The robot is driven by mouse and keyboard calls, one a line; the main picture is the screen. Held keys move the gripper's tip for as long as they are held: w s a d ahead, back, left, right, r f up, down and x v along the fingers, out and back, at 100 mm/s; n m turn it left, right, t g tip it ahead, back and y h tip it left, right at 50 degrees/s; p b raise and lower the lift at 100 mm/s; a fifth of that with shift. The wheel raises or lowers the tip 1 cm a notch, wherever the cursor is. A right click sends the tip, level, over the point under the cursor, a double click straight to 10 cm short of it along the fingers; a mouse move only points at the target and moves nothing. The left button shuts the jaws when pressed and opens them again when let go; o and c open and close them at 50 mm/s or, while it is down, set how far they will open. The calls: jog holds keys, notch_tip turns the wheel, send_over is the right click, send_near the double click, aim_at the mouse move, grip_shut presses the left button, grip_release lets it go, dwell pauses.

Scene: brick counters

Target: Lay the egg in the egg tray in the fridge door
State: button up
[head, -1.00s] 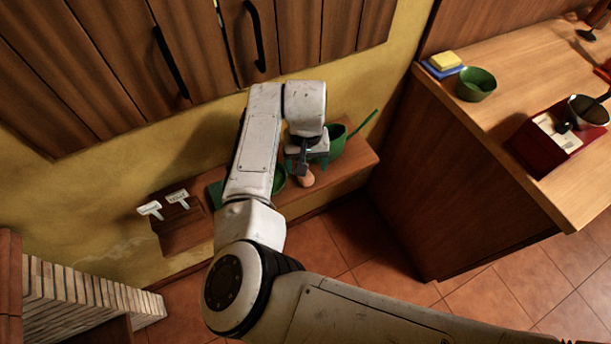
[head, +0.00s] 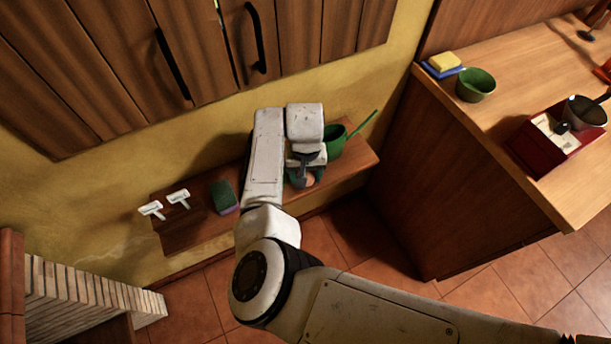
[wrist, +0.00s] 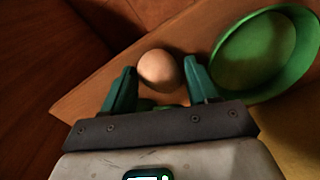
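A brown egg (head: 309,181) is at the front edge of a wooden wall shelf (head: 350,160). My gripper (head: 305,178) is lowered over it, with a teal finger on each side. In the wrist view the egg (wrist: 160,70) sits between the fingertips of my gripper (wrist: 160,75), with narrow gaps seeming to show beside it. The fingers look open; contact is hard to judge. A bit of green shows below the egg there, mostly hidden by my gripper. No fridge or egg tray is in view.
A green pan (head: 335,142) with a long handle is close right of my gripper. A sponge (head: 224,196) and two white T-shaped items (head: 178,198) lie left on the shelf. A counter (head: 540,75) at right holds a green bowl (head: 475,85) and red box (head: 545,145).

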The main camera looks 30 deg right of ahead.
jog(key=c, duration=0.4)
jog(key=shift+c, duration=0.2)
jog(key=shift+r, duration=0.45)
notch_tip(320, 180, up, 2)
jog(key=shift+r+b, duration=0.25)
jog(key=shift+b, duration=0.15)
jog(key=s+d+r, duration=0.4)
jog(key=s+r, duration=0.6)
jog(key=s, duration=0.3)
jog(key=w+a+f+n, duration=0.2)
jog(key=f, duration=0.3)
jog(key=w+a+f+n, duration=0.2)
jog(key=f, duration=0.4)
jog(key=shift+w+f+n+p, duration=0.3)
jog(key=shift+w+p, duration=0.1)
